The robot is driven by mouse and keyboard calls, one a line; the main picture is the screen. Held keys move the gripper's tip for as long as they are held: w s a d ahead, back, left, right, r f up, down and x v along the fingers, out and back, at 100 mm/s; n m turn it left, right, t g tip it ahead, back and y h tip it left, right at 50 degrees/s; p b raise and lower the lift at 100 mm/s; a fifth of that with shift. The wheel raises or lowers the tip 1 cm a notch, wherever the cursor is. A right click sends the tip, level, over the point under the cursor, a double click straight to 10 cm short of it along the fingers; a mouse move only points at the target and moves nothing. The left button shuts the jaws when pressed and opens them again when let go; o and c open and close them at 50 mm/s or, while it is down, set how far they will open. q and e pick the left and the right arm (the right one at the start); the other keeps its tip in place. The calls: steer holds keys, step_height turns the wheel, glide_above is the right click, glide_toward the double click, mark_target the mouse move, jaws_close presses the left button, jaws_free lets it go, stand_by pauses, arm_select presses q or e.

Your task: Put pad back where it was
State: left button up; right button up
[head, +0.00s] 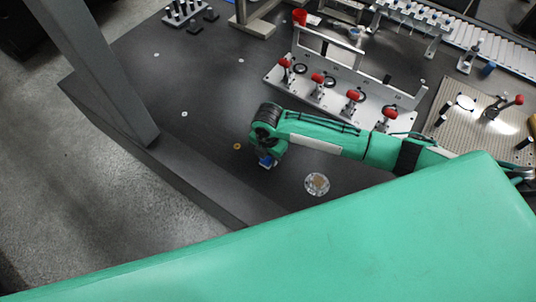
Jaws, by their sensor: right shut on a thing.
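My right gripper (266,163) is low over the dark table at the end of my green arm, which comes in from the right. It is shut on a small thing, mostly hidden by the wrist. A bit of blue and pale grey shows at its tip; I cannot make out whether this is the pad. Small black square pads (194,28) lie on the table beside the peg block at the upper left. My left gripper is not in view.
A fixture plate with red-handled clamps (317,80) stands behind my right arm. A clear round dish (317,184) and a small orange disc (237,147) lie near the gripper. A perforated plate (455,122) is at right. A grey post (95,70) rises at left. The table's left-middle is clear.

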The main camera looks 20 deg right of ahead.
steer(key=o, duration=1)
steer(key=shift+f, duration=0.1)
steer(key=shift+c, duration=0.2)
step_height(320, 180, up, 12)
steer(key=shift+b, duration=0.35)
